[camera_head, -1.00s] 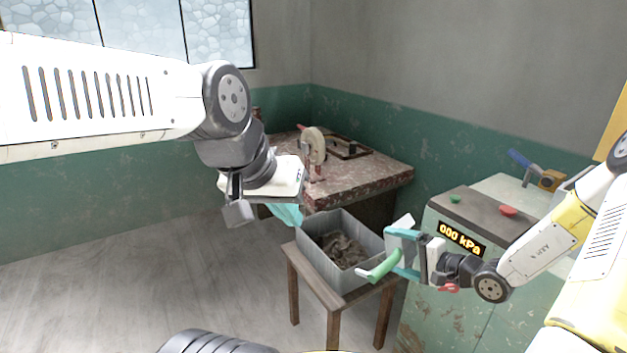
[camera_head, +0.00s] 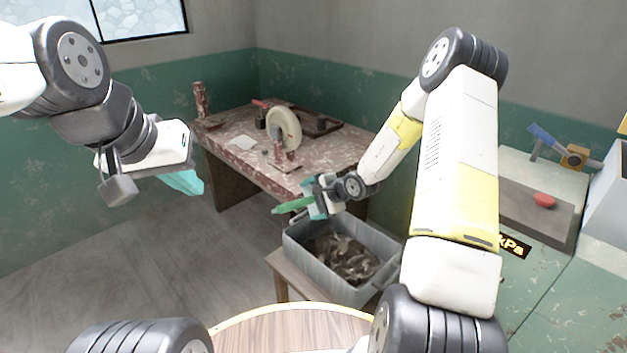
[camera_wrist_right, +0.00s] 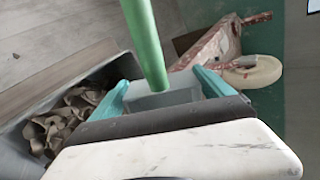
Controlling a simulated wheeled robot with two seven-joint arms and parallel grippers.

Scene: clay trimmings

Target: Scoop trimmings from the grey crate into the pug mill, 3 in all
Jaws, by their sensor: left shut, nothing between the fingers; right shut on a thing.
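The grey crate (camera_head: 300,262) stands on a wooden stool with brown clay trimmings (camera_head: 345,258) in it. Crate and trimmings also show in the right wrist view (camera_wrist_right: 62,122). My right gripper (camera_head: 318,203) is above the crate's back edge, shut on a scoop with a green handle (camera_head: 292,205). In the right wrist view the handle (camera_wrist_right: 143,40) rises from a grey block between the teal fingers; I cannot see whether the scoop carries trimmings. My left gripper (camera_head: 186,183) is shut and empty, left of the crate. The pug mill (camera_head: 470,325) is at the right, partly behind my right arm.
A red-stained worktable (camera_head: 235,150) with a pale wheel (camera_head: 284,130) stands behind the crate. The mill carries a red button (camera_head: 544,200) and a blue-handled lever (camera_head: 545,137). A round wooden top (camera_head: 290,330) is at the front. The floor at left is clear.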

